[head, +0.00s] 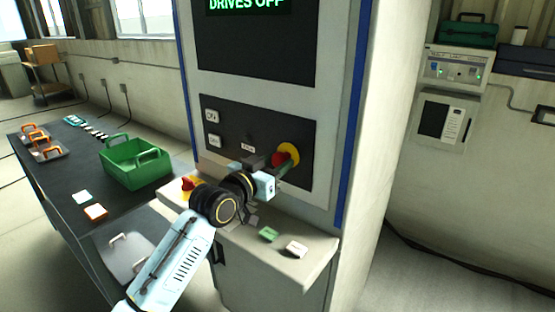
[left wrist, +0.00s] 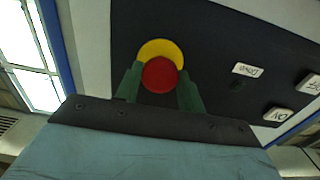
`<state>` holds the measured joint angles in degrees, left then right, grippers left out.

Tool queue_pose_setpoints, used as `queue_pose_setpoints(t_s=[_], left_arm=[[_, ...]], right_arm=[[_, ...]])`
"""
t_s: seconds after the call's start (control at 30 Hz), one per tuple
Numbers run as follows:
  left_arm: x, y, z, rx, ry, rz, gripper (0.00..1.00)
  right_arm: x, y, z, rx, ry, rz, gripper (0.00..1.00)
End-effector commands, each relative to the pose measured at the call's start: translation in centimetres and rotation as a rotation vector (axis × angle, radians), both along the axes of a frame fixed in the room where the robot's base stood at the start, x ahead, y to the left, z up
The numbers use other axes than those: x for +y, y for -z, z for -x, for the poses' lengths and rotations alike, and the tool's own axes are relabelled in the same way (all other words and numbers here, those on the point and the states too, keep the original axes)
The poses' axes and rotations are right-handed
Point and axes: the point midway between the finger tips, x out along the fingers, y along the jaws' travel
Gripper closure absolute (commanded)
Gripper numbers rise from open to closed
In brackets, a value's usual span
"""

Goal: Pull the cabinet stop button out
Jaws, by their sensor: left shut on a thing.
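The cabinet stop button is a red mushroom head on a yellow ring (head: 291,151), set in the dark panel of the tall cabinet. In the left wrist view the red head (left wrist: 160,74) sits between two green fingers, with the yellow ring (left wrist: 161,47) behind it. My left gripper (head: 283,167) reaches the button from the front left and is shut on its head, one finger on each side. The fingers hide part of the button's edge. My right gripper is not in view.
White push buttons (head: 212,115) and a small label (head: 248,149) are on the same panel. A ledge (head: 312,237) below holds a green block, a pale block and a red-yellow item (head: 190,183). A green crate (head: 135,171) stands on the dark table at left.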

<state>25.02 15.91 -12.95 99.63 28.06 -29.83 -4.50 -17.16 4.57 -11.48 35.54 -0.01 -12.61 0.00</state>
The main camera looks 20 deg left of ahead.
Motion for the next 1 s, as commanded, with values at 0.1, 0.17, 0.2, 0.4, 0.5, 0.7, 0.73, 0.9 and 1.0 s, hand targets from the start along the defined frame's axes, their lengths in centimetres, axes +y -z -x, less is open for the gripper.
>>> queue_pose_setpoints(t_s=[0.1,0.17,0.2,0.4,0.5,0.7,0.73,0.9,1.0], left_arm=[[0.1,0.0,0.4,0.003,0.001,-0.002,1.00],[0.1,0.1,0.4,0.002,0.001,-0.002,1.00],[0.1,0.1,0.4,0.002,0.001,-0.002,1.00],[0.1,0.2,0.4,0.003,0.001,-0.002,0.51],[0.1,0.1,0.4,0.002,0.001,-0.002,0.39],[0.1,0.1,0.4,0.002,0.001,-0.002,0.39],[0.1,0.1,0.4,0.002,0.001,-0.002,0.39],[0.4,0.2,1.1,0.003,0.000,-0.001,0.39],[0.8,0.2,2.3,0.002,0.000,-0.002,0.39]], right_arm=[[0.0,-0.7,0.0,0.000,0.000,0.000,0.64],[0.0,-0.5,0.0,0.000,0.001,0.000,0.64],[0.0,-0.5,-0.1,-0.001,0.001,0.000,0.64],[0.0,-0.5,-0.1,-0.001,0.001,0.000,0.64],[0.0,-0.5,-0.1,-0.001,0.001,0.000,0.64],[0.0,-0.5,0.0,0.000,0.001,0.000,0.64],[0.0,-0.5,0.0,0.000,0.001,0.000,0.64],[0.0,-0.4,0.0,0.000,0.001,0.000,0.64],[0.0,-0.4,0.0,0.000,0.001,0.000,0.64]])
